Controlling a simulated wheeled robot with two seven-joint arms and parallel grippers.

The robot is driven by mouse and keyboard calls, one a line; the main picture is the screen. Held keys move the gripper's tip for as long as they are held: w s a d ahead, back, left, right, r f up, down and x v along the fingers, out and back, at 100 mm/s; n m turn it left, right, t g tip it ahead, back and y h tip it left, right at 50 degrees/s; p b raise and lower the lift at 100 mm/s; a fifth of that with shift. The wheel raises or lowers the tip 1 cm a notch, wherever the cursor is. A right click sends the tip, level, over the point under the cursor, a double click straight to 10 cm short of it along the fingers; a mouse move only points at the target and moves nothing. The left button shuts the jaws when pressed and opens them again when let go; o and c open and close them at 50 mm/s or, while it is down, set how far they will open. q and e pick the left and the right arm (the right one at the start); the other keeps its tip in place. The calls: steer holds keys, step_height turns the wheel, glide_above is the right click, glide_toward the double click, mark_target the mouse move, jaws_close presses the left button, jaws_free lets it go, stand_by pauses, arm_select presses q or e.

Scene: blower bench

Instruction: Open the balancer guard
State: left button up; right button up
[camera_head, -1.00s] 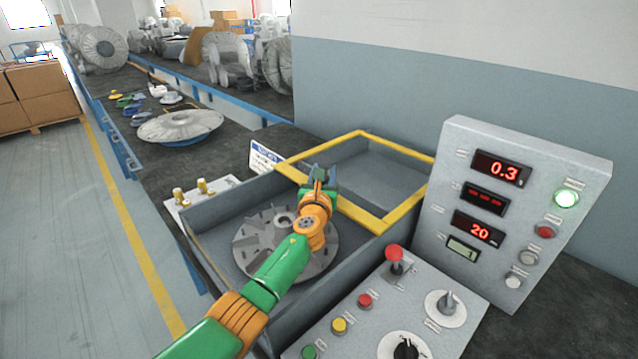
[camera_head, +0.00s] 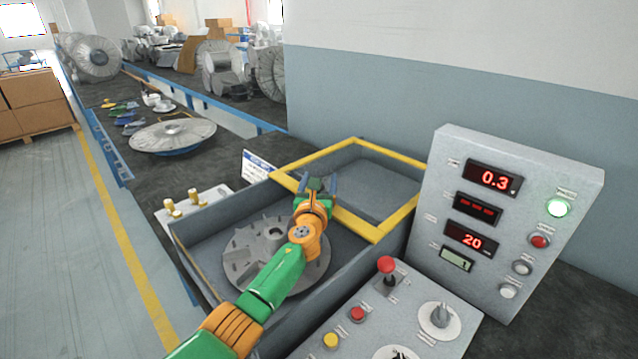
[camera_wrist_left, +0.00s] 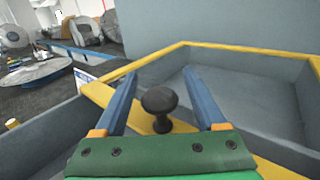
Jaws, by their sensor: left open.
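The balancer guard (camera_head: 388,226) is a yellow-edged frame over the back part of a grey open-topped box. Through its opening I see the box's grey inside. A black knob (camera_wrist_left: 159,101) stands on the guard's near yellow bar in the left wrist view. My left gripper (camera_head: 319,186) is open above that bar. In the left wrist view its blue fingers (camera_wrist_left: 160,74) stand on either side of the knob, with gaps to both. The knob is hidden or too small to tell in the head view. My right gripper is not in view.
A finned grey rotor (camera_head: 245,262) sits in the box's uncovered front, under my left arm. A control panel (camera_head: 395,315) with a red knob and a display console (camera_head: 520,215) stand on the right. A wall is behind; a disc (camera_head: 172,135) lies at the left back.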

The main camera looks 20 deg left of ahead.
arm_select(q)
steer(key=p+v, duration=0.4)
steer(key=v, duration=0.3)
stand_by(0.3)
